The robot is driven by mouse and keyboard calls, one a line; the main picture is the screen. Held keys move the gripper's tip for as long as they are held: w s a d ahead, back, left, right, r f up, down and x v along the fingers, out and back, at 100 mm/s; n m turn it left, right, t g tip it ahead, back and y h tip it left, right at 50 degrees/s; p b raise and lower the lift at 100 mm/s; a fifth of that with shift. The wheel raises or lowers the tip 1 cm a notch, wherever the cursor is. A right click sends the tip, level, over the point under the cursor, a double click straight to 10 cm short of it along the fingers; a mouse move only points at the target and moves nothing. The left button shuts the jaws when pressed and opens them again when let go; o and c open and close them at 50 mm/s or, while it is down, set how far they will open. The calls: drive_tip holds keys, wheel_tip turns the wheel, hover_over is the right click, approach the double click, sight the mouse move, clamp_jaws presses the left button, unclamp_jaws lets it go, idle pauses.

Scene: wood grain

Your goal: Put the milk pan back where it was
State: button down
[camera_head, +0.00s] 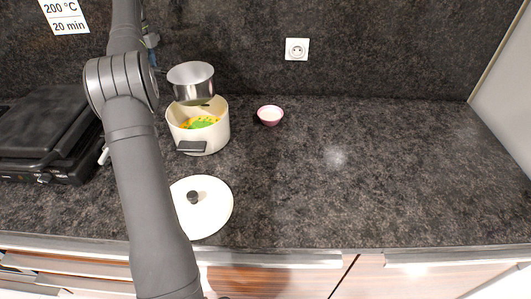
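The milk pan (191,82) is a small silver metal pan with its opening facing up. It hangs above the back rim of a white pot (212,138), and its handle runs left behind my arm. My gripper (152,48) is mostly hidden by my own arm link. Its fingers do not show clearly, but the pan is off the counter with its handle at the gripper, so it looks held there. The pot holds yellow and green food (200,123) and has a dark handle at its front.
A white lid (212,212) with a black knob lies on the counter in front of the pot. A small pink-rimmed bowl (270,115) stands right of the pot. A black contact grill (45,135) is at the left. The dark counter (390,170) to the right is clear.

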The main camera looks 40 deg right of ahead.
drive_tip(key=s+d+r, duration=0.3)
drive_tip(key=s+d, duration=0.3)
drive_tip(key=s, duration=0.3)
drive_tip(key=s+d+r+n, duration=0.2)
drive_tip(key=s+n, duration=0.1)
drive_tip(key=s, duration=2.7)
drive_tip(key=w+a+f, duration=0.3)
drive_tip(key=w+f, duration=0.7)
drive_tip(key=f, duration=0.1)
drive_tip(key=shift+w+a+f, duration=0.15)
drive_tip(key=shift+w+f, duration=0.05)
drive_tip(key=shift+w, duration=0.05)
drive_tip(key=shift+f, duration=0.15)
